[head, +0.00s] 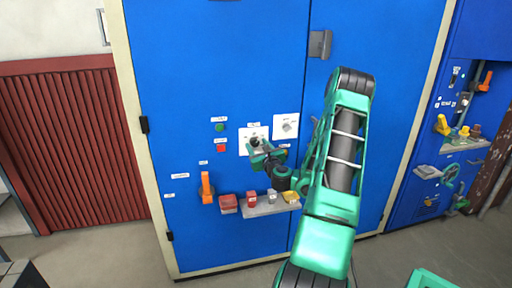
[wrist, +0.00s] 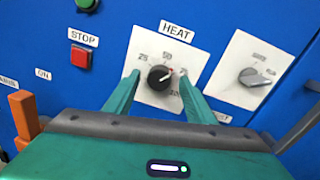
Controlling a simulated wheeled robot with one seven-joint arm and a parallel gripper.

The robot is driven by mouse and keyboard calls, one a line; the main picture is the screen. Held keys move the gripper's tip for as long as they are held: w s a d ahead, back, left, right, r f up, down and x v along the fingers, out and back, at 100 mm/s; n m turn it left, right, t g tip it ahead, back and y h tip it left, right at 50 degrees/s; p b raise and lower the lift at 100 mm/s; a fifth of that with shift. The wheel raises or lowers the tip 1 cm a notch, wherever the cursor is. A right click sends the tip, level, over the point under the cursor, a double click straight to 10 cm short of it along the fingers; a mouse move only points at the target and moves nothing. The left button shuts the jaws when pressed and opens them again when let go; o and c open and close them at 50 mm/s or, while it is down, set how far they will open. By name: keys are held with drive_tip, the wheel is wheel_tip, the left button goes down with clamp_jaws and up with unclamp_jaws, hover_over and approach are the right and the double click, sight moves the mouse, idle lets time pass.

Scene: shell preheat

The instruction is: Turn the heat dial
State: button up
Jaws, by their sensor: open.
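The heat dial (wrist: 160,77) is a black round knob on a white plate under a HEAT label on the blue panel. A printed scale runs around it, partly hidden by the fingers. In the head view the dial (head: 254,142) sits left of a second white plate. My gripper (wrist: 156,85) is open in the wrist view, one green finger on each side of the dial. I cannot tell whether either finger touches the knob. In the head view my gripper (head: 265,152) is in front of the dial's plate and partly hides it.
A grey knob (wrist: 256,76) on another white plate is close to the right finger. A red STOP button (wrist: 81,57) and a green button (wrist: 86,4) are at the left. An orange lever (head: 207,188) and a small shelf (head: 268,209) are below.

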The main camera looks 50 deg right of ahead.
drive_tip(key=shift+w+d, duration=0.25)
drive_tip(key=shift+w, duration=0.25)
